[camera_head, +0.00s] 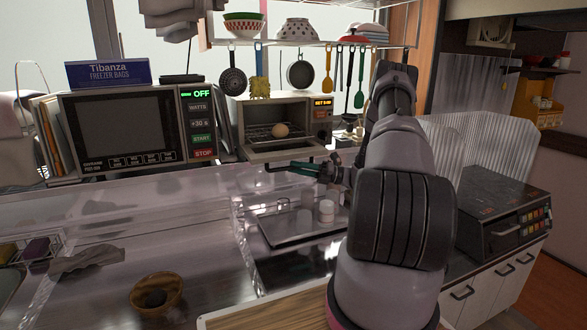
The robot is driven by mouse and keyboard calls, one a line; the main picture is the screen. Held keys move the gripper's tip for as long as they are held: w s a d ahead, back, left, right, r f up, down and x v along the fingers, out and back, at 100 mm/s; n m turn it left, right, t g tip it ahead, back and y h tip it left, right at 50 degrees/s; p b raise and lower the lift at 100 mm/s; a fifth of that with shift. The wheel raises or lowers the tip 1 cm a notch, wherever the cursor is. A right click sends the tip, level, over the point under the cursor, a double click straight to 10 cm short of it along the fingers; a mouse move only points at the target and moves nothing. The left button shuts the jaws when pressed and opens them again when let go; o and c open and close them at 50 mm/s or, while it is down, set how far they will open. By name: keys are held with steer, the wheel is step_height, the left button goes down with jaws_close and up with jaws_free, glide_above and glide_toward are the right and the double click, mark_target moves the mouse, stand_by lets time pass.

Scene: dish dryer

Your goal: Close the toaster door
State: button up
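The toaster (233,127) stands on the back counter next to the microwave. Its door (284,150) is open, tilted down at the front, with a dark handle along its lower edge.
A microwave (120,122) with a freezer bags box (108,73) on top stands to the left. Utensils hang from a rack (310,43) above the toaster. White containers (326,210) stand below my gripper. A brown bowl (157,294) is at the front left.

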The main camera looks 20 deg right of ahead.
steer(key=shift+w+a+r, duration=0.15)
steer(key=shift+w+a, duration=0.1)
steer(key=shift+a, duration=0.4)
jaws_close()
stand_by(1.0)
